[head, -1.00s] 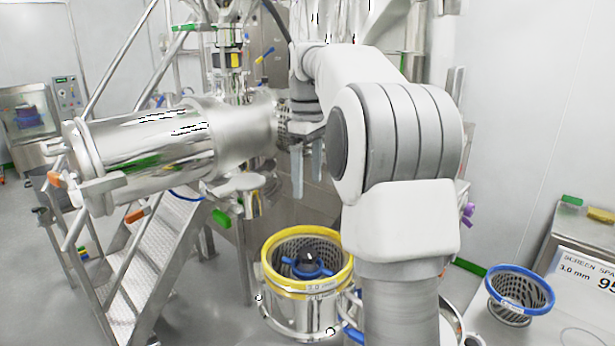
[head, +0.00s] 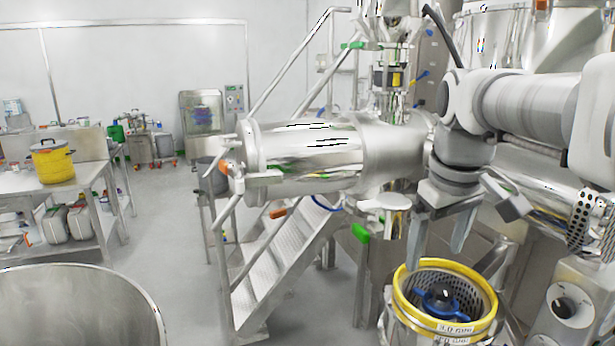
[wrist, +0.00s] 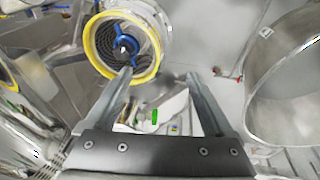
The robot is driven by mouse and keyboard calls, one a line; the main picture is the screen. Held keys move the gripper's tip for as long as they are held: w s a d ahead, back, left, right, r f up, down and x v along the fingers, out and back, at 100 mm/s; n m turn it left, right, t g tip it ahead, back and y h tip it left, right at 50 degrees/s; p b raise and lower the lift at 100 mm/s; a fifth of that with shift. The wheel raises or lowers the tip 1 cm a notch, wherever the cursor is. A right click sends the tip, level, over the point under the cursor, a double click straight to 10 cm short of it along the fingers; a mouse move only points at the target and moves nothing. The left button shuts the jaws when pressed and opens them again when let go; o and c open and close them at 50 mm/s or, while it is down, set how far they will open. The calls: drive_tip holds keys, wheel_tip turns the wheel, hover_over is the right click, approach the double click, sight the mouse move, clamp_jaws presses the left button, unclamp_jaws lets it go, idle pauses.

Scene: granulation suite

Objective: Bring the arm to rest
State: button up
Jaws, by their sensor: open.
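My gripper (head: 437,240) hangs from my arm at the right of the head view, with its fingers pointing down. It is open and empty. In the wrist view both fingers of my gripper (wrist: 160,88) are spread wide with nothing between them. The yellow-rimmed vessel (head: 403,290) is below the gripper in the head view, with a perforated basket and a blue-and-black hub inside. In the wrist view the yellow rim (wrist: 88,50) lies beyond the left fingertip, apart from it as far as I can tell.
A steel cylinder (head: 310,160) lies horizontally left of my gripper, above a stepped ladder (head: 270,265). A large steel drum (head: 80,300) stands at front left. A bench (head: 85,180) carries a yellow pot (head: 52,165). Open floor (head: 185,235) lies between bench and ladder.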

drive_tip(key=s+a+f+m+t+b, duration=0.1)
drive_tip(key=s+a+f, duration=0.4)
drive_tip(key=s+f, duration=0.5)
drive_tip(key=shift+s+f+m+t+y, duration=0.4)
drive_tip(key=shift+s+m+t, duration=0.5)
drive_tip(key=shift+s+m, duration=0.75)
drive_tip(key=shift+s+a+n, duration=0.1)
drive_tip(key=shift+s+n, duration=0.1)
drive_tip(key=shift+n, duration=0.05)
